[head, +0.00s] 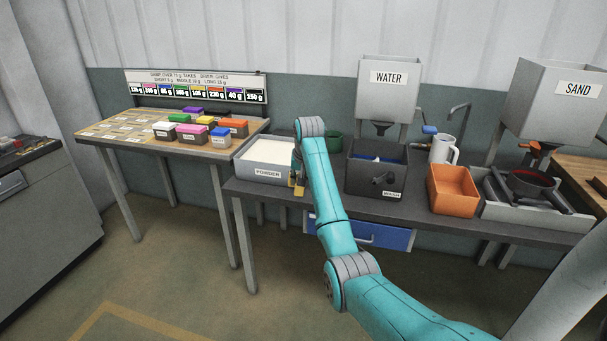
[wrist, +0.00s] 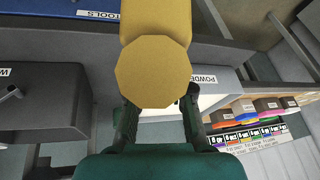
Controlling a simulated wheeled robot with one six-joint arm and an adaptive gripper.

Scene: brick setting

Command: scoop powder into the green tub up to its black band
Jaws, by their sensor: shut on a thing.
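The green tub (head: 335,144) stands at the back of the counter, mostly hidden behind my arm; its black band and its contents do not show. The white powder fills a pale bin (head: 262,180) labelled POWDER at the counter's left end. My gripper (head: 297,178) is at this bin's right front corner, partly behind my arm. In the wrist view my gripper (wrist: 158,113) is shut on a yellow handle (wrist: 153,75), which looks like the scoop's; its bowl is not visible.
A dark grey bin (head: 377,182) and an orange box (head: 452,188) stand right of my arm. Behind are the WATER hopper (head: 389,95), a white jug (head: 441,149) and the SAND hopper (head: 560,100). A table with colored boxes (head: 192,132) is left. A blue drawer (head: 385,236) hangs below.

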